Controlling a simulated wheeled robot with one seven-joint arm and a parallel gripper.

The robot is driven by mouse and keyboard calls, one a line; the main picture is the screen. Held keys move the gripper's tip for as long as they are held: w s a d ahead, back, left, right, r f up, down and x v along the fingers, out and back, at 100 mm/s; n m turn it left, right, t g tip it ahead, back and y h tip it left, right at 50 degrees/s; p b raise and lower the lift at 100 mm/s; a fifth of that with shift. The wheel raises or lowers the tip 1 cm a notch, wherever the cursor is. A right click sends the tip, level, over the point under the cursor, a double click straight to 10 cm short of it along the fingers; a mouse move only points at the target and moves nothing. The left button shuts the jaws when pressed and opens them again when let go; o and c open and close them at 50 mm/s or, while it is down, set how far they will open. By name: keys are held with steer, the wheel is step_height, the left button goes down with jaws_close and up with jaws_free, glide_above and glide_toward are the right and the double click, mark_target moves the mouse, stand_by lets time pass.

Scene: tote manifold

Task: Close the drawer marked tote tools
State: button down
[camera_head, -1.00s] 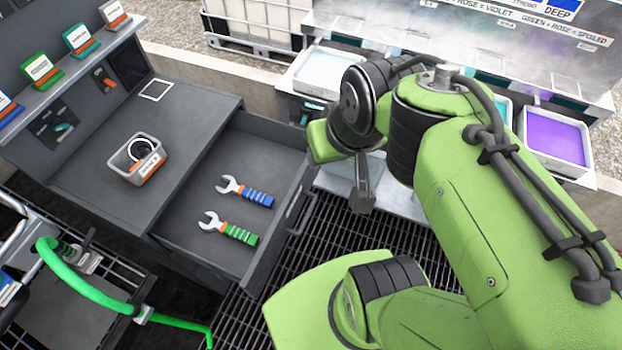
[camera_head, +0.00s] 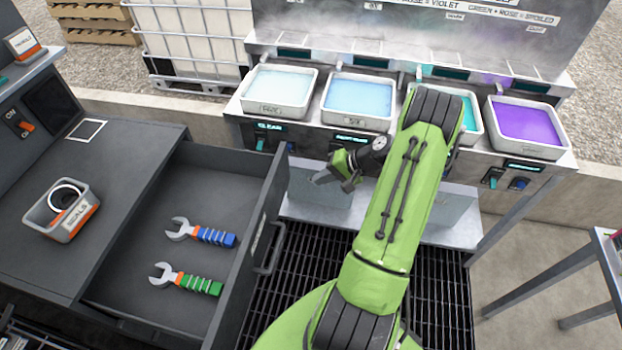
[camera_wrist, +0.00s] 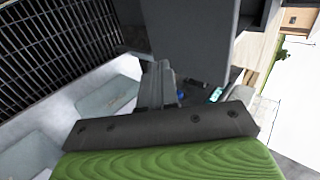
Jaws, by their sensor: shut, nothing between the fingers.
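The drawer (camera_head: 250,262) stands open, pulled out to the right from the dark grey bench. A bar handle (camera_head: 275,250) is on its front; the front's label is seen too edge-on to read. Inside lie a blue-handled wrench (camera_head: 202,233) and a green-handled wrench (camera_head: 187,279). My gripper (camera_head: 322,178) is shut and empty, to the right of the drawer front's far end and apart from it, pointing left. In the wrist view my fingers (camera_wrist: 155,85) show beyond the dark palm, with a grey panel, probably the drawer front, ahead.
A seals bin (camera_head: 68,233) sits on the bench top (camera_head: 130,165). Behind my gripper is a steel stand with several liquid trays, including a violet one (camera_head: 527,125). Open floor grating (camera_head: 310,260) lies right of the drawer. Another table (camera_head: 607,250) stands at far right.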

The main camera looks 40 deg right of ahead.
mark_target(281, 186)
steer(key=x, duration=0.3)
steer(key=r+b+x, duration=0.1)
steer(key=x, duration=0.2)
steer(key=w+x, duration=0.1)
steer(key=x, duration=0.2)
steer(key=shift+w+a, duration=0.3)
steer(key=shift+a, duration=0.25)
steer(key=shift+w+a, duration=0.25)
steer(key=shift+w, duration=0.1)
steer(key=shift+r, duration=0.1)
steer(key=shift+w, duration=0.1)
